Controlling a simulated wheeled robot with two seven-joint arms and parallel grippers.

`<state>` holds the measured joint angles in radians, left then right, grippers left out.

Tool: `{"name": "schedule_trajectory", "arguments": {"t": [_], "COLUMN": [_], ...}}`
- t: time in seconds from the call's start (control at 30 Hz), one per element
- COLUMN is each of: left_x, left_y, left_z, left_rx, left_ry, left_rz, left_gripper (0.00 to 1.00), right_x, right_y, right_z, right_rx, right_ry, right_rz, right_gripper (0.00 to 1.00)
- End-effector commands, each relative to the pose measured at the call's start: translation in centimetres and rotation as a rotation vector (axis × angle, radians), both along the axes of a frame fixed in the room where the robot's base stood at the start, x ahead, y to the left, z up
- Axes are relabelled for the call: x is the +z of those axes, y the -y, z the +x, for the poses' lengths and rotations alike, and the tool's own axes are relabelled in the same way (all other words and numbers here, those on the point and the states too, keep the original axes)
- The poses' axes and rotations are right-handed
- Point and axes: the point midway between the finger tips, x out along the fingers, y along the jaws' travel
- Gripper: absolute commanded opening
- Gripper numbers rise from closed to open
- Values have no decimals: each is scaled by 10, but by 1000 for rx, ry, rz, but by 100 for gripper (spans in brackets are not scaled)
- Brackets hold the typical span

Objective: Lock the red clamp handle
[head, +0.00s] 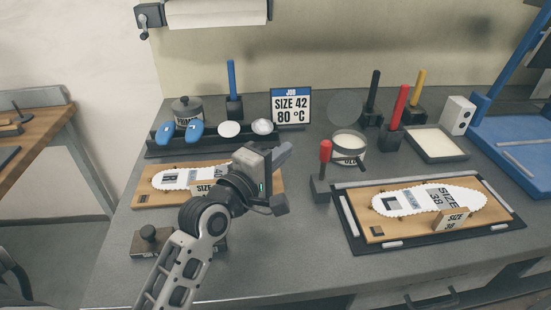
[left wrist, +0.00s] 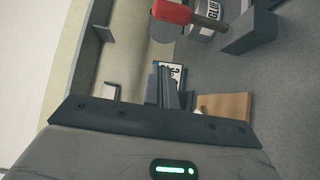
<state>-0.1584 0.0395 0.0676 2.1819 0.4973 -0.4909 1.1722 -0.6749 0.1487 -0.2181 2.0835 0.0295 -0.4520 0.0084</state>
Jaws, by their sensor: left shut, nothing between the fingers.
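The red clamp handle (head: 325,152) stands upright on its dark clamp base (head: 320,188), at the left edge of the black frame around the right insole board. My left gripper (head: 286,150) is shut and empty, to the left of the handle and apart from it. In the left wrist view the red handle (left wrist: 170,12) shows at the top edge, partly cut off, beyond the shut fingers (left wrist: 167,85). The dark clamp base (left wrist: 250,32) is at the upper right there. My right gripper is not in view.
A wooden board (head: 375,233) with a white insole lies in the black frame (head: 430,244). A glue can (head: 350,150) stands just behind the handle. A red marker-like tool (head: 400,104) stands in a holder farther back. Another insole board (head: 148,198) lies under my left arm.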

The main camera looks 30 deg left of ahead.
Motion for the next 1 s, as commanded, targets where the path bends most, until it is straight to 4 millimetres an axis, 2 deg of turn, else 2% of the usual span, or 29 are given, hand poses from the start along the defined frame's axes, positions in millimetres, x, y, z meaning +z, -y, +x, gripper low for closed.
{"name": "schedule_trajectory", "arguments": {"t": [0.1, 0.27, 0.4, 0.6, 1.0], "left_x": [2, 2, 1, 1, 0], "left_y": [4, 9, 27, 42, 44], "left_z": [26, 54, 44, 36, 34], "left_rx": [0, -1, -2, -1, 0], "left_ry": [2, 1, -3, -1, 0], "left_rz": [0, 0, -4, -1, 0], "left_gripper": [0, 0, 0, 0, 0], "right_x": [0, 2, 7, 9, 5], "right_y": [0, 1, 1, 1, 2], "right_z": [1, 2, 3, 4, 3], "right_rx": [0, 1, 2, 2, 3], "right_ry": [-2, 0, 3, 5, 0], "right_rz": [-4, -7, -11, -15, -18], "right_gripper": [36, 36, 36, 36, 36]}}
